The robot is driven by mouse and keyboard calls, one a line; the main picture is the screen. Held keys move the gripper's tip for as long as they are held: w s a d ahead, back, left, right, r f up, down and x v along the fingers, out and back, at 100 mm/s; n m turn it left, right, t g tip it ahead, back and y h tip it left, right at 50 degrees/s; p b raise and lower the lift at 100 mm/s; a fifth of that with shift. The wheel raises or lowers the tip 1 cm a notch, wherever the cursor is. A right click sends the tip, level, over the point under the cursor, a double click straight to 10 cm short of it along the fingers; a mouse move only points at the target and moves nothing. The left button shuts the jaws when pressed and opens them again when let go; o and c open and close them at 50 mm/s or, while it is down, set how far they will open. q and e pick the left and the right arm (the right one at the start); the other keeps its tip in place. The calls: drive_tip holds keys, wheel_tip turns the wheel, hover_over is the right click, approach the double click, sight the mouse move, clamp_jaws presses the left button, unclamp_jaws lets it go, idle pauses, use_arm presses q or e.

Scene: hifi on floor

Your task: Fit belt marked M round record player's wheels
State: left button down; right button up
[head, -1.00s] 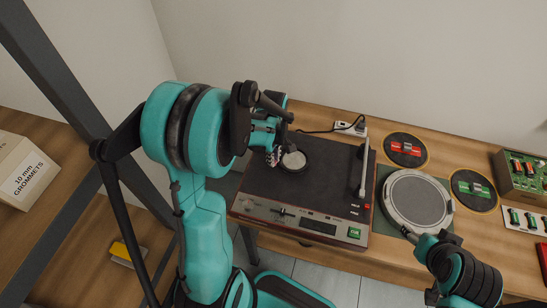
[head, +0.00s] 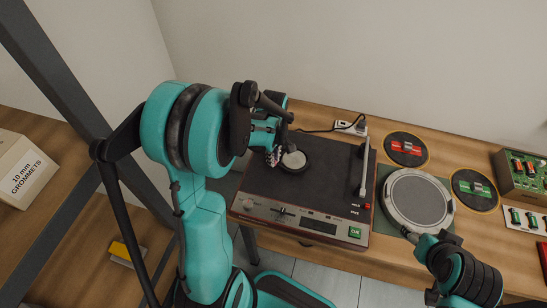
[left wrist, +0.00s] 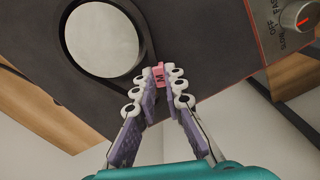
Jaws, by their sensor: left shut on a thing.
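The record player (head: 300,185) stands on the wooden bench with its dark deck bare and a silver round wheel (head: 294,161) near its left side. My left gripper (head: 273,157) is low over the deck's left part, just beside the wheel. In the left wrist view my left gripper (left wrist: 157,82) is shut on a pink tag marked M (left wrist: 160,77). A dark band (left wrist: 146,50) curves round the silver wheel (left wrist: 100,35) and tapers towards the tag; I cannot tell whether it touches the wheel all round.
The platter (head: 418,200) lies right of the player. Round dark pads with red pieces (head: 405,148) and green pieces (head: 473,189) lie on the bench. The tonearm (head: 364,168) stands along the deck's right side. A knob (left wrist: 296,15) is near the deck's edge.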

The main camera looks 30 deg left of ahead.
use_arm(q)
drive_tip(key=shift+f+b, duration=0.6)
drive_tip(key=shift+f, duration=0.05)
idle(0.5)
drive_tip(key=c, duration=1.5)
unclamp_jaws()
wheel_tip(320, 180, up, 18)
drive_tip(key=p, duration=0.5)
